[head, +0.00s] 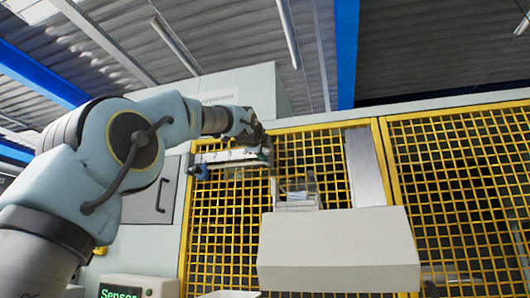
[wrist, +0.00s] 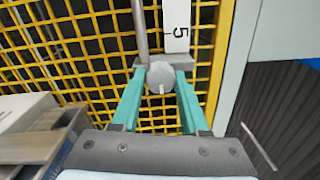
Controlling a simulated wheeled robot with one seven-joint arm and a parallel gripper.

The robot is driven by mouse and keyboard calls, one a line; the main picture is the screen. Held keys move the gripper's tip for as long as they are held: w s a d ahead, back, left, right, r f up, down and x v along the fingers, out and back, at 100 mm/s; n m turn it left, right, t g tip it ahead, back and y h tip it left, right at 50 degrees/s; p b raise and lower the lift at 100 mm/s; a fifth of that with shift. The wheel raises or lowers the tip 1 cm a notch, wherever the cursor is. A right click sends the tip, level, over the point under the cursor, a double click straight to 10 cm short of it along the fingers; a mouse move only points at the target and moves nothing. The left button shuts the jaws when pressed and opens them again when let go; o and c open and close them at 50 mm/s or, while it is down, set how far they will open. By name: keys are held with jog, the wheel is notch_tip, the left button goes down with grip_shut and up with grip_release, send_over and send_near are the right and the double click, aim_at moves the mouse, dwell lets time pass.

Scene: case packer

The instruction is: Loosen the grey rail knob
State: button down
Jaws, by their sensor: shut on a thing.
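The grey rail knob (wrist: 160,77) is a round knob with a pale mark near its lower edge. It sits in the middle of the wrist view, in front of a grey block. My gripper (wrist: 160,84) has its two green fingers on either side of the knob, shut on it. In the head view my gripper (head: 262,140) is small, at the end of my arm by the rail (head: 225,156) before the yellow mesh. The knob cannot be made out there.
Yellow mesh (head: 460,180) stands behind. A pale box-shaped cover (head: 338,250) juts out at lower right in the head view. A green-lit display (head: 125,292) is at bottom left.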

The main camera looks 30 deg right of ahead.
jog(key=shift+c, duration=2.1)
grip_release()
jog(key=b+v, duration=0.6)
jog(key=v, duration=0.4)
jog(key=shift+s+a, duration=0.3)
jog(key=shift+f, duration=0.1)
